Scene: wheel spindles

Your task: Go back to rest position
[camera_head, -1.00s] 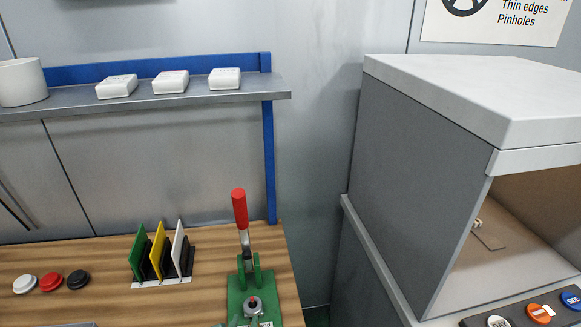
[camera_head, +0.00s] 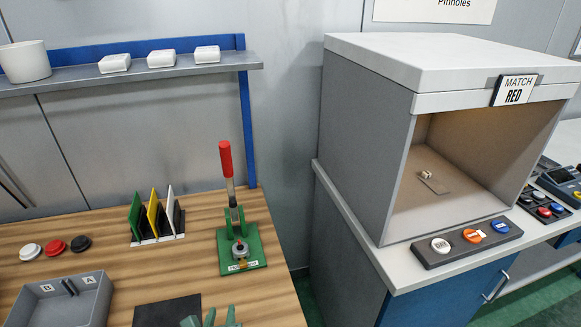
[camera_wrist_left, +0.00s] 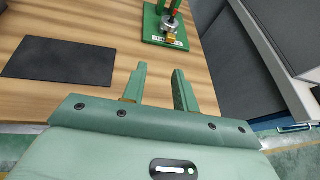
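My left gripper (camera_head: 212,318) shows at the bottom edge of the head view, over the front of the wooden bench (camera_head: 120,276). In the left wrist view its two fingers (camera_wrist_left: 158,90) stand apart with nothing between them, so it is open and empty. A green toggle clamp (camera_head: 238,250) with a red handle stands on the bench beyond the gripper, its handle upright. In the left wrist view, the clamp's green base (camera_wrist_left: 165,35) is just ahead of the fingertips and apart from them. My right gripper is not in view.
A dark mat (camera_head: 168,311) lies left of the gripper. A grey divided tray (camera_head: 62,305), several round buttons and a rack of coloured cards (camera_head: 156,216) are on the bench. A grey booth (camera_head: 365,145) with a small pale part (camera_head: 426,175) inside stands right, across a floor gap.

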